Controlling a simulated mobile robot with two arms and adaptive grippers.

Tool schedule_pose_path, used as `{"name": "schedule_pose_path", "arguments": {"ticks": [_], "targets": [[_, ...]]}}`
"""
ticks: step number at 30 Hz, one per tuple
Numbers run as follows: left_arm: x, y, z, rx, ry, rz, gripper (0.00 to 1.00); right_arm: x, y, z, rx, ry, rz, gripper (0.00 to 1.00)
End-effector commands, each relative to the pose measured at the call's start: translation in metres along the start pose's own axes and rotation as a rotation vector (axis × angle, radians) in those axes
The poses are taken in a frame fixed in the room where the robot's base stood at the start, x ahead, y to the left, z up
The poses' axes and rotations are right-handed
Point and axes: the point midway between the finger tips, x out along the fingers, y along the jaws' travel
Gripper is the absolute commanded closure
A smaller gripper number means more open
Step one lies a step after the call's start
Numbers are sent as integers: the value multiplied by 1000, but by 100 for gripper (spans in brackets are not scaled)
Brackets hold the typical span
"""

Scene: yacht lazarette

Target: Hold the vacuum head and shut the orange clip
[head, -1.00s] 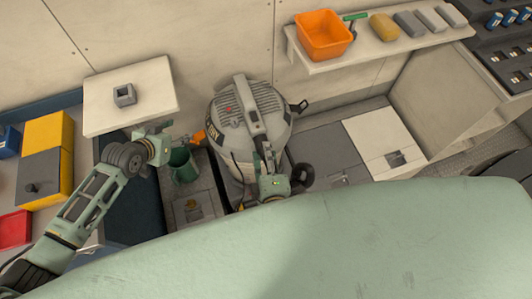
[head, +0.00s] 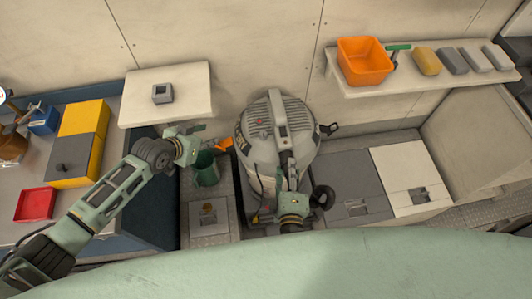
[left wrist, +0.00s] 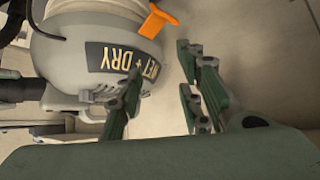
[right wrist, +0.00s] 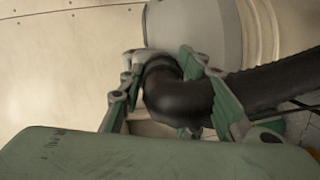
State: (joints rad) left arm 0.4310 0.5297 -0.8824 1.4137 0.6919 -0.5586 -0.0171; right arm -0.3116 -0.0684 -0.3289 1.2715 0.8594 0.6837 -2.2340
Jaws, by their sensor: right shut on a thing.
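The grey vacuum head (head: 262,121) is the ribbed top of a canister with a "WET + DRY" label, also in the left wrist view (left wrist: 95,58). The orange clip (head: 223,144) sticks out from its left side and shows clearly in the left wrist view (left wrist: 155,20). My left gripper (head: 203,137) is just left of the clip; in the left wrist view (left wrist: 160,80) its fingers are apart and empty. My right gripper (head: 289,181) is at the vacuum's front; in the right wrist view its fingers are shut around a black hose elbow (right wrist: 175,92).
A pale shelf with a grey square block (head: 162,94) is at upper left. Another shelf holds an orange bin (head: 365,62) and several blocks. Yellow and red boxes lie far left. Grey and white panels lie right of the vacuum.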

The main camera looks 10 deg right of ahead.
Motion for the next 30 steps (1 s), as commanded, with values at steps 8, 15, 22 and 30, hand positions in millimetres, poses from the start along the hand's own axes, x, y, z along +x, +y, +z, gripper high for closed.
{"name": "schedule_pose_path", "arguments": {"ticks": [8,15,22,30], "targets": [[10,14,-3,-18,-13,-28,93,1,3,0,1,0,7,100],[27,36,-9,-113,-47,-183,100,1,3,0,1,0,7,100],[24,38,-11,-258,-63,-391,100,1,3,0,1,-1,6,100],[13,32,-8,-354,-62,-536,100,1,3,0,2,-1,6,100]]}}
